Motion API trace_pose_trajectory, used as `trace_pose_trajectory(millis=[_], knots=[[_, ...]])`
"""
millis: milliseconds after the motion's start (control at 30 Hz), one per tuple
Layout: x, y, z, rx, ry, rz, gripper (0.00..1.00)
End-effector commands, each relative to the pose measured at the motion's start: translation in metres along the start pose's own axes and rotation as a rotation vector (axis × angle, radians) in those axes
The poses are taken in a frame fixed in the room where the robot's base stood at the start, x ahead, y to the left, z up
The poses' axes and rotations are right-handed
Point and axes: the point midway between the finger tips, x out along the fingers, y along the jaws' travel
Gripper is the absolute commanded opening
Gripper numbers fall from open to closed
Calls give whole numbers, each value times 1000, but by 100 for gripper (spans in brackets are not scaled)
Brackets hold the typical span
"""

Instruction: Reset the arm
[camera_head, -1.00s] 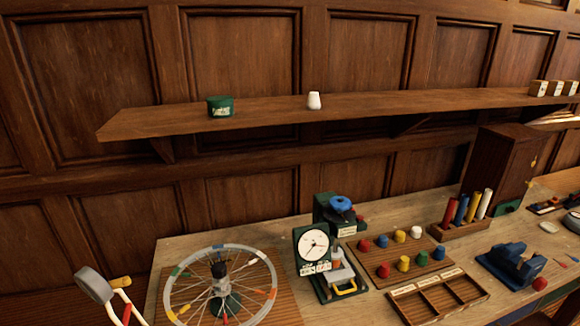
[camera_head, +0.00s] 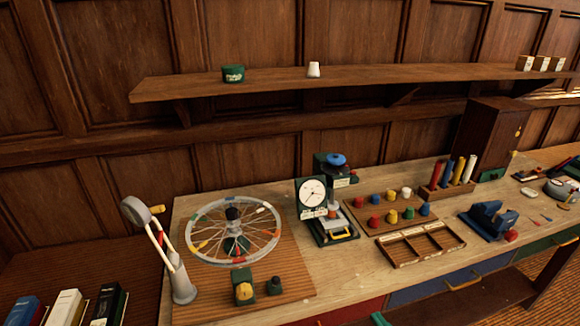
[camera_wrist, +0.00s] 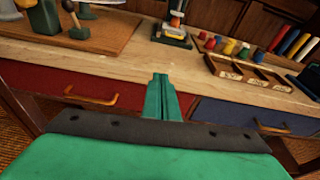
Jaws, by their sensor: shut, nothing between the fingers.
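My gripper (camera_wrist: 161,80) shows in the wrist view with its two green fingers pressed together and nothing between them. It is in front of the wooden workbench (camera_wrist: 130,62), over the red and blue drawer fronts, and looks apart from them.
On the bench (camera_head: 340,270) stand a spoked wheel (camera_head: 234,232), a dial device (camera_head: 313,196), a pegboard (camera_head: 385,213), a compartment tray (camera_head: 421,243) and a blue device (camera_head: 490,219). A shelf (camera_head: 400,80) runs above. A lamp (camera_head: 180,280) and books (camera_head: 64,308) are at left.

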Motion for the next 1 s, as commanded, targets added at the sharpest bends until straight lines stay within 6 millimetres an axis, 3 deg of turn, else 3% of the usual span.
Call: trace_pose_trajectory(millis=[367,533,800,1000], knots=[[10,36,-50,-229,79,-66,0],[6,63,-88,-436,156,-110,0],[-24,120,-143,-930,314,-138,0],[-59,161,-163,-1341,410,-112,0]])
